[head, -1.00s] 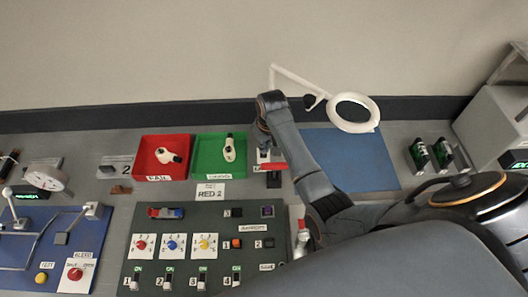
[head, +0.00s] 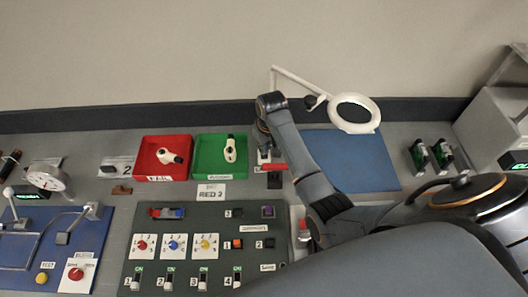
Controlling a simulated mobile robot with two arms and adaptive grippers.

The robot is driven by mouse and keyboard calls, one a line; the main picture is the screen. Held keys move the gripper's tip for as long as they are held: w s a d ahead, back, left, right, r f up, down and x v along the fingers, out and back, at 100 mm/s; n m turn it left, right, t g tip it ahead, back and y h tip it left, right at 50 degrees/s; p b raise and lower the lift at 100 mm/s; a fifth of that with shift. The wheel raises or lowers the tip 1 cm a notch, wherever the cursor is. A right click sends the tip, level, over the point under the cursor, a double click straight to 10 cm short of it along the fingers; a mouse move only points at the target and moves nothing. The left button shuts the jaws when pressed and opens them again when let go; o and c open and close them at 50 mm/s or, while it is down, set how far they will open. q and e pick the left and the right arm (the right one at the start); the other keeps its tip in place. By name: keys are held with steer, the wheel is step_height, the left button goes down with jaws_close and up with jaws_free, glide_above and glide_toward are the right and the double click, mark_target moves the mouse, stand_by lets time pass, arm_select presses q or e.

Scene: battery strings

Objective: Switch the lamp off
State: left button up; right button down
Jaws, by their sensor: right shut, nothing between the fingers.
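The white ring-shaped lamp (head: 355,112) on a jointed white arm stands at the back, over a blue mat. I cannot tell whether it is lit. My right arm reaches in from the lower right, and my right gripper (head: 268,166) points down at the bench just right of the green tray. It is shut and empty. A small red part (head: 274,168) shows right at its fingertips, with a partly hidden white label; I cannot tell whether they touch. No switch is clearly readable as the lamp's own. My left gripper is not in view.
A red tray (head: 139,170) and a green tray (head: 199,173) each hold a white item. A dark panel (head: 215,250) with knobs and switches lies in front. A blue mat (head: 372,176) and a blue test board (head: 60,268) flank them. My arm hides the panel's right side.

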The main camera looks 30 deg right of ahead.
mark_target(265, 156)
steer(key=shift+f+b, duration=0.45)
steer(key=shift+f, duration=0.55)
stand_by(0.8)
steer(key=shift+r, duration=0.1)
step_height(265, 156, up, 3)
steer(key=shift+f+p, duration=0.15)
steer(key=shift+p, duration=1.05)
steer(key=shift+r, duration=2.1)
